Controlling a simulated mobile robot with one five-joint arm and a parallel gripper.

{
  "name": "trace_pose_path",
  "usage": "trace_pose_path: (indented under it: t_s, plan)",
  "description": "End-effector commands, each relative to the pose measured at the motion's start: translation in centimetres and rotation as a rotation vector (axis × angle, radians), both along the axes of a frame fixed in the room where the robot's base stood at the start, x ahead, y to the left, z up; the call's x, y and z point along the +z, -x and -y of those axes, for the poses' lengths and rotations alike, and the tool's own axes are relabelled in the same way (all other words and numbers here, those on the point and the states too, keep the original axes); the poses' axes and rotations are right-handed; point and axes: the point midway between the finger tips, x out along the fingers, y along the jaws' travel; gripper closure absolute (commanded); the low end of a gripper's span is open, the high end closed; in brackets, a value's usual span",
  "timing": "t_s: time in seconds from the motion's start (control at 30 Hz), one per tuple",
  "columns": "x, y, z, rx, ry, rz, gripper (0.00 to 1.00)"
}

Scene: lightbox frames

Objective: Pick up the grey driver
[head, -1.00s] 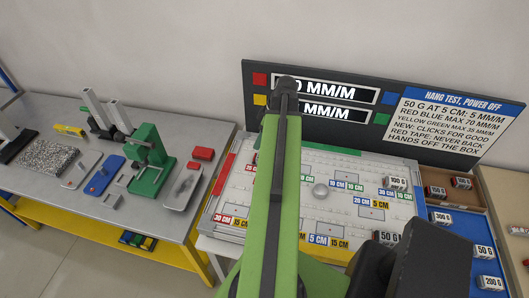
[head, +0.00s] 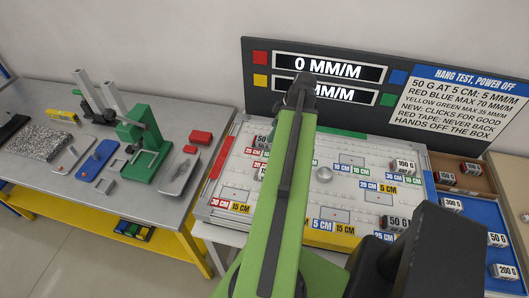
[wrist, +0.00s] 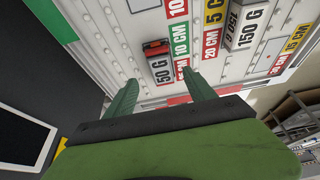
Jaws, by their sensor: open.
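I cannot pick out a grey driver with certainty in either view. My gripper (wrist: 160,92) is open, with its two green fingers apart and nothing between them. It hangs over the white measuring board (wrist: 112,52), with a 50 G weight (wrist: 160,69) just ahead of the fingertips. In the head view my green arm reaches up across the board toward the black sign, and its fingers are hidden there.
The grey workbench (head: 60,185) at left carries a green press (head: 147,145), a red block (head: 201,137) and several small trays. The black sign panel (head: 259,106) stands behind the board. A blue tray (head: 460,228) with weights is at right.

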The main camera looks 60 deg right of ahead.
Motion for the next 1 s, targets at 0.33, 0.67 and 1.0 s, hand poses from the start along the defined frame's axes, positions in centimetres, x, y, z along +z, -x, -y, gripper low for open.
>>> trace_pose_path:
  t_s: [0.33, 0.67, 1.0]
  plan:
    - [-2.3, -0.9, -0.3, -0.001, 0.0, 0.0, 0.36]
    - [-6.4, -2.7, -1.1, -0.002, -0.001, 0.0, 0.36]
    - [-6.0, -2.7, -1.1, -0.002, -0.001, 0.0, 0.57]
